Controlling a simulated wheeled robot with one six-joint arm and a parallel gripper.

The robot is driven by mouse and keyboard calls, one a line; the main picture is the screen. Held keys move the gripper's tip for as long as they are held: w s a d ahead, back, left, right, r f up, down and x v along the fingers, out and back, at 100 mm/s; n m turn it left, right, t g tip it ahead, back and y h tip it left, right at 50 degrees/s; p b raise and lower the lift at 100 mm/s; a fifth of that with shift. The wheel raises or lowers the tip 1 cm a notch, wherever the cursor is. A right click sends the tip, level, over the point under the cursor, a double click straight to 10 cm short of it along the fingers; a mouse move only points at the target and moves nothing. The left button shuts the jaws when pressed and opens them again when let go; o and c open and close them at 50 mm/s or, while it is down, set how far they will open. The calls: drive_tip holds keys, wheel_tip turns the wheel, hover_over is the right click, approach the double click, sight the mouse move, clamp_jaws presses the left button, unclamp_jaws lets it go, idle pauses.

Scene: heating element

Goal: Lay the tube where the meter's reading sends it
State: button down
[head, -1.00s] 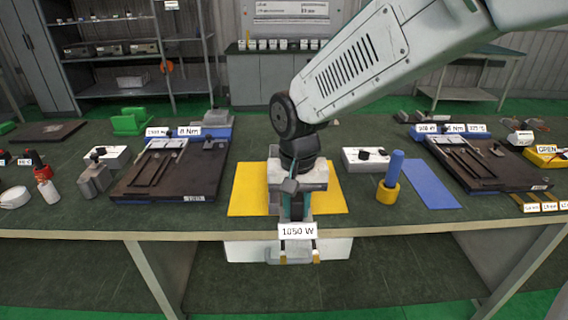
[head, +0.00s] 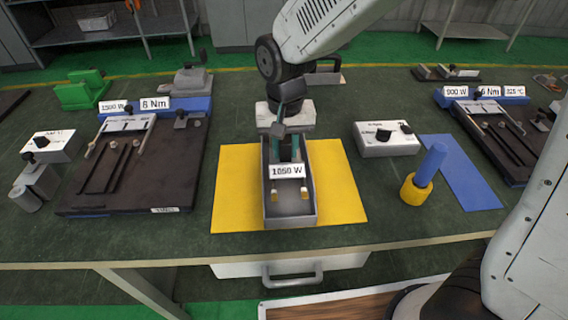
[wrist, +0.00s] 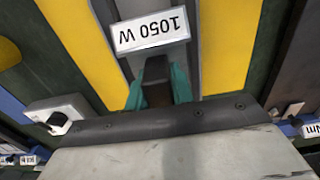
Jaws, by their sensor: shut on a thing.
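My gripper (head: 284,150) is shut, its teal fingers (wrist: 160,85) pinching a dark piece that I take as part of the tube. The tube is mostly hidden; two small brass-coloured ends (head: 275,196) show below a "1050 W" label (head: 287,171). It is over or inside a long grey tray (head: 290,220) on a yellow mat (head: 345,195); I cannot tell whether it touches. The label also shows upside down in the wrist view (wrist: 150,30). A white box with black knobs (head: 375,148), perhaps the meter, stands right of the mat; its small print is unreadable.
A similar one (head: 495,145), labelled "900 W", is right. A blue cylinder in a yellow ring (head: 412,192) and a blue mat (head: 465,180) lie between. A drawer (head: 345,262) is below the table edge.

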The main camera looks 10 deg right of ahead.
drive_tip(key=shift+f, duration=3.05)
drive_tip(key=shift+f, duration=0.1)
drive_tip(key=c, duration=1.2)
unclamp_jaws()
